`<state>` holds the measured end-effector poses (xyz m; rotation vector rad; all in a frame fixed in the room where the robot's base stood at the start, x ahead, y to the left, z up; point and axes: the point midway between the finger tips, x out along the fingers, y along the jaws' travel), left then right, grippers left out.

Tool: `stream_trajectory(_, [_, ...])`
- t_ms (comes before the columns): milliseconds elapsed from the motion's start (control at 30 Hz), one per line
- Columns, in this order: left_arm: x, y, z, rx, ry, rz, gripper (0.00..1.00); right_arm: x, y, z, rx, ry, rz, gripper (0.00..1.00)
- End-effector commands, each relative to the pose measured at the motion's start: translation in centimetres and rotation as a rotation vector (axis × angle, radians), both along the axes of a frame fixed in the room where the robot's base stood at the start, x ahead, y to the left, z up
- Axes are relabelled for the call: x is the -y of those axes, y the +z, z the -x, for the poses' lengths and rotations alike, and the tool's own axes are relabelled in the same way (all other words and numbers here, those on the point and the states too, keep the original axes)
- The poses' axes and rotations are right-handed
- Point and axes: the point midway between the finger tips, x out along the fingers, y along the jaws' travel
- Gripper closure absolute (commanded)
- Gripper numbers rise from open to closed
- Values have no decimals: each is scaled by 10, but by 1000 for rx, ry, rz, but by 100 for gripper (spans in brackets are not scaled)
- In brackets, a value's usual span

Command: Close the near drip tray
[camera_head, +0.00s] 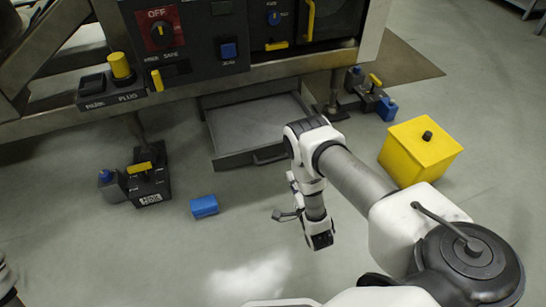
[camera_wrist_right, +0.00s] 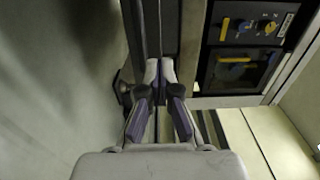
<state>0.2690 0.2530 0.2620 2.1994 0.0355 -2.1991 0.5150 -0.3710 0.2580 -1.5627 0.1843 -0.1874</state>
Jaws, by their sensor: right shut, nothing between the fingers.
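The drip tray (camera_head: 247,125) is a shallow grey drawer low under the machine. It stands pulled out towards me, with a dark handle on its front edge, and its right front corner lies close behind my arm. My right gripper (camera_head: 280,215) hangs in front of the tray and to the right, apart from it in the picture. In the wrist view my right gripper (camera_wrist_right: 160,76) has its fingers together, with nothing between them. I cannot make out the tray for certain in that view. My left gripper is not in view.
The machine's control panel (camera_head: 222,72) overhangs the tray. A blue block (camera_head: 204,206) and a black fixture (camera_head: 149,184) stand on the floor to the left. A yellow box (camera_head: 418,153) stands to the right. The floor before the tray is mostly clear.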

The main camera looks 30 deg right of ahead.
Motion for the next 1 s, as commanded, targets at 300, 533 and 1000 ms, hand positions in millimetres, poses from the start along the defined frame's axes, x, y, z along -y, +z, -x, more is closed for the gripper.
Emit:
stream_trajectory(300, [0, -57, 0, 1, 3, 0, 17, 11, -5, -47, 3, 0, -1, 100])
stream_trajectory(533, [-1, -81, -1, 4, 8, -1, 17, 22, -6, -95, 1, 1, -2, 100])
stream_trajectory(1000, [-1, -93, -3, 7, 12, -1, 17, 29, 0, -124, -3, 1, -1, 100])
